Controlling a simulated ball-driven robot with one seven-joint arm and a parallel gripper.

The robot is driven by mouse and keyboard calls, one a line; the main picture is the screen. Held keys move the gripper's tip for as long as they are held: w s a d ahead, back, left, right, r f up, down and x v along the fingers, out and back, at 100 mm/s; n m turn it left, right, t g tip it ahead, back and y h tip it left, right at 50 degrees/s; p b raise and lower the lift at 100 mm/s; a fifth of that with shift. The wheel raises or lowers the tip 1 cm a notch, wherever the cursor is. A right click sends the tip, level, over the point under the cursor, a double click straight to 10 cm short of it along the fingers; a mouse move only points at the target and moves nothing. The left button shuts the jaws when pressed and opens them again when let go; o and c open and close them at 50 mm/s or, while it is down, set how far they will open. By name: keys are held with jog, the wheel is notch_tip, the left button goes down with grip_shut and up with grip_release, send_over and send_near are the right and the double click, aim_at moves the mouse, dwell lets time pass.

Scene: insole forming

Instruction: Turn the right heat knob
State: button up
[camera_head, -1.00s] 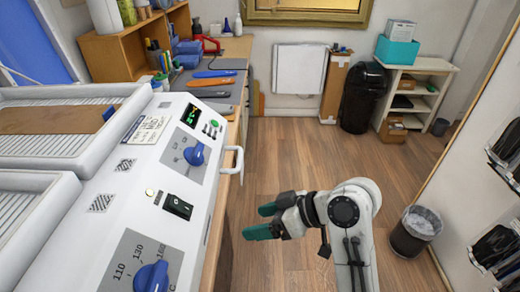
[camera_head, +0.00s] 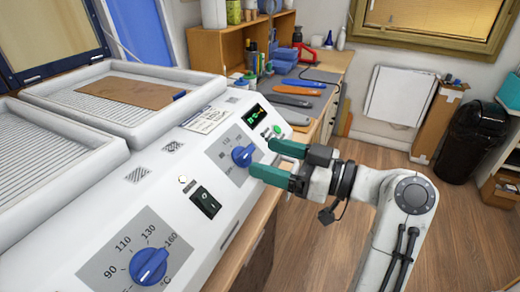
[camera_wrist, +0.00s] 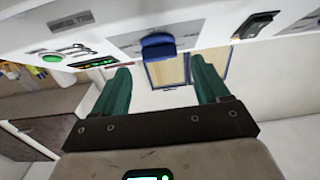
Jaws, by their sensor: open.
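The machine's sloped white panel (camera_head: 75,228) carries two blue heat knobs. The far knob (camera_head: 243,155) sits on a grey dial plate below a lit display (camera_head: 256,114). The near knob (camera_head: 148,266) sits on a dial marked 90 to 160. My gripper (camera_head: 263,157) has teal fingers, spread apart and pointing at the far knob from the right. In the wrist view, a blue knob (camera_wrist: 158,47) shows ahead, roughly between the open fingers (camera_wrist: 160,65). Nothing is between them. Whether a fingertip touches the knob cannot be told.
A black rocker switch (camera_head: 205,202) lies between the knobs. A brown sheet (camera_head: 130,92) lies on the far tray. A bench with tools (camera_head: 296,101) stands behind. Open wooden floor (camera_head: 325,245) lies to the right.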

aim_at(250, 153)
jog(key=shift+x, duration=1.65)
jog(key=c, duration=1.1)
jog(key=shift+o, duration=0.2)
